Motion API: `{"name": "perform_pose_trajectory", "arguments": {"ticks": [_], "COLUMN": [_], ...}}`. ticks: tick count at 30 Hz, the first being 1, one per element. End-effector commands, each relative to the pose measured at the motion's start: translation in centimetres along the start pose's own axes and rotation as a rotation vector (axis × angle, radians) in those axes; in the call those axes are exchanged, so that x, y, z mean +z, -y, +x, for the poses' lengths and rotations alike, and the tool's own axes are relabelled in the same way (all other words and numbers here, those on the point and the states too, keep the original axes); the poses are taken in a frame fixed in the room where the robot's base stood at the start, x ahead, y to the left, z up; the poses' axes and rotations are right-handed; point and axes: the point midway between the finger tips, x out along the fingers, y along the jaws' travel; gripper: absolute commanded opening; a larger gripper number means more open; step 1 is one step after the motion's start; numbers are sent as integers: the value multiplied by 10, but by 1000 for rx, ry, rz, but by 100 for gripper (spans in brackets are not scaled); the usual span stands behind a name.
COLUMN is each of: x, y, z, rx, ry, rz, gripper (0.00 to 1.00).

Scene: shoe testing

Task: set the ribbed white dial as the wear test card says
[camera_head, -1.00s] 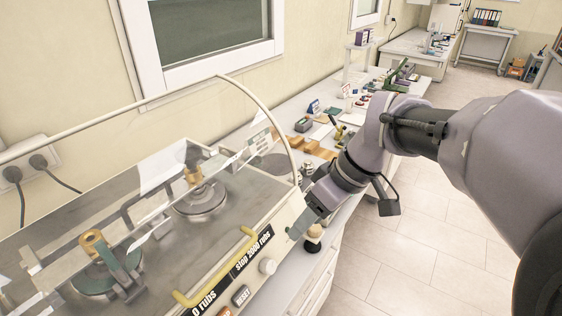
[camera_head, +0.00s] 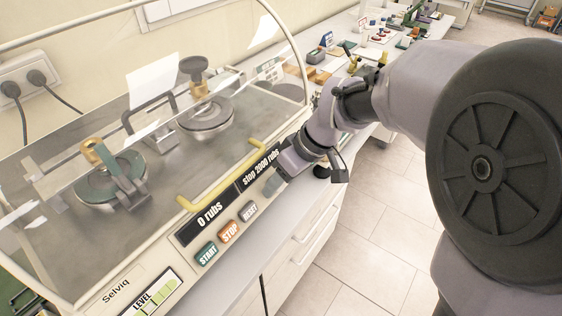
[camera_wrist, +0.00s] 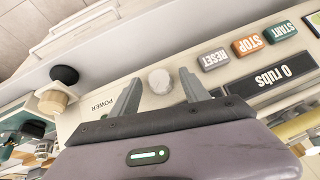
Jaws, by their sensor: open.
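The white dial (camera_wrist: 160,80) is on the front panel of the abrasion machine (camera_wrist: 90,120), between the RESET button and the POWER label in the wrist view. My gripper (camera_wrist: 160,76) is open, with one finger on each side of the dial in that view; I cannot tell whether they touch it. In the head view my gripper (camera_head: 272,184) is at the panel below the stop display and hides the dial. The displays read "0 rubs" (camera_head: 209,217) and "stop 2000 rubs" (camera_head: 261,170). I cannot make out a wear test card.
START (camera_head: 206,253), STOP (camera_head: 229,232) and RESET (camera_head: 249,211) buttons sit near my gripper. A yellow handle (camera_head: 220,180) and clear cover are above the panel. A round black-topped wooden item (camera_wrist: 64,76) stands beside the machine. The bench beyond holds several small items.

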Motion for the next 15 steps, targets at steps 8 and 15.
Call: {"name": "perform_pose_trajectory", "arguments": {"ticks": [8, 15], "x": [0, 0], "y": [0, 0], "z": [-1, -1], "rx": [0, -3], "ry": [0, 0], "rz": [0, 3], "gripper": [12, 0]}}
